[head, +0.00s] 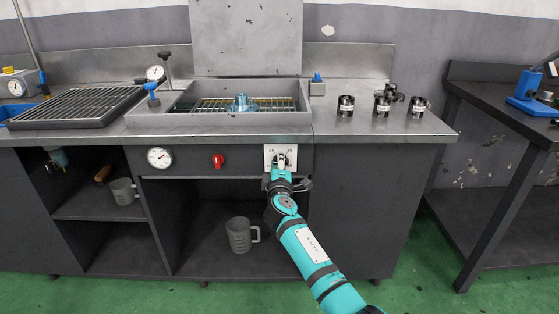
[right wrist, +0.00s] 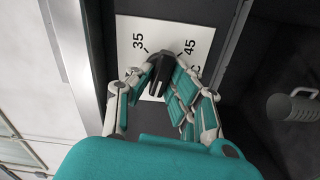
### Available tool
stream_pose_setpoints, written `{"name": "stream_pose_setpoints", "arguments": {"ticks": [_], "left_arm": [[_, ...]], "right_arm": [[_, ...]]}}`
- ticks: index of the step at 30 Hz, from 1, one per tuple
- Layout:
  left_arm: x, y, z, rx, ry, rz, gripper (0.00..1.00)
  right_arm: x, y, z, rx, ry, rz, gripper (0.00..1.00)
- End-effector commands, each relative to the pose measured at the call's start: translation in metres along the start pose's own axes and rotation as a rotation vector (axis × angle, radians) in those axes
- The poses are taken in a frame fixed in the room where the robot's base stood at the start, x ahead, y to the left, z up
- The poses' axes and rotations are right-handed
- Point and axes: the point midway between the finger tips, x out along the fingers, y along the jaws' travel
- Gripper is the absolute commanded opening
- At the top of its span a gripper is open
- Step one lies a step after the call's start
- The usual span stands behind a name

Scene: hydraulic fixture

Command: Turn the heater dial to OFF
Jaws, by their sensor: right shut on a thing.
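The heater dial is a black knob (right wrist: 161,68) on a white square plate (head: 291,149) set in the front panel of the bench. In the right wrist view the plate (right wrist: 152,28) shows the printed numbers 35 and 45 and a letter C. No OFF mark is readable, as my fingers cover part of the plate. My right gripper (head: 280,164) is at the plate, its fingers closed on both sides of the knob; it also shows in the right wrist view (right wrist: 157,84). The knob's exact setting cannot be told. My left gripper is out of view.
A red knob (head: 218,160) and a round gauge (head: 159,157) sit on the same panel, left of the plate. Above is a sink-like basin (head: 178,118) with a blue fitting (head: 240,103). A grey jug (head: 239,236) stands on the open shelf below.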

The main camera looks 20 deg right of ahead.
Motion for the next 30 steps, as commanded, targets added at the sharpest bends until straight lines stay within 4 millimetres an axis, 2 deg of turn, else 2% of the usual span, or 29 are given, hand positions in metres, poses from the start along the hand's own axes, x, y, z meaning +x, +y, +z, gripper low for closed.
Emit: {"name": "stream_pose_setpoints", "arguments": {"ticks": [10,18,30], "left_arm": [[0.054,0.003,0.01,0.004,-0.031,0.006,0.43],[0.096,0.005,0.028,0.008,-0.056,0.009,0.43],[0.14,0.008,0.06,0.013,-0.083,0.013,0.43]], "right_arm": [[0.0,0.001,0.0,-0.333,0.001,0.0,0.0],[0.0,-0.001,0.0,-0.585,0.001,-0.001,0.0],[0.0,-0.002,0.001,-0.87,0.001,0.0,0.0]]}}
